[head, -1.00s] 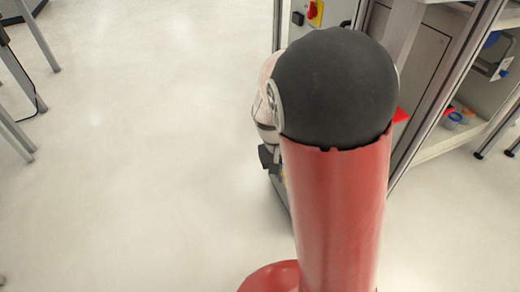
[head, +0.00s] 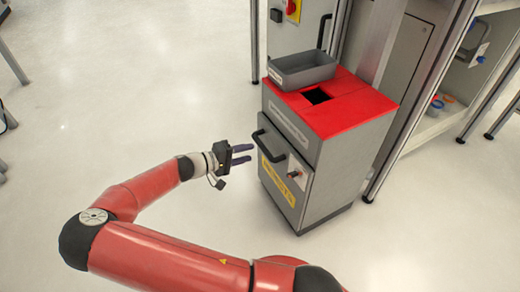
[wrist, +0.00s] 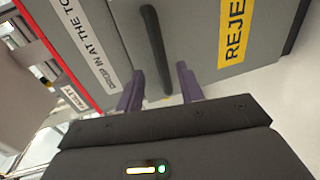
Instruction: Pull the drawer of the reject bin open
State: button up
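The reject bin (head: 330,150) is a grey cabinet with a red top, standing right of centre in the head view. Its drawer front (head: 283,178) carries a dark bar handle (head: 267,146) and a yellow label; the drawer looks shut. In the wrist view the handle (wrist: 154,48) lies ahead, its near end close to the fingertips, with the yellow label (wrist: 233,35) to its right. My gripper (head: 250,154) is open and empty, just left of the handle. Its two purple fingers also show in the wrist view (wrist: 160,78), apart from each other. I cannot tell whether they touch the handle.
A grey tray (head: 301,70) sits on the bin's top beside a square opening (head: 316,96). A metal-framed station (head: 412,65) stands close behind and right of the bin. The floor (head: 130,130) left of the bin is clear.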

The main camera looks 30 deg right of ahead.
aim_at(264, 147)
jog(key=x, duration=0.7)
jog(key=shift+d, duration=0.35)
grip_shut()
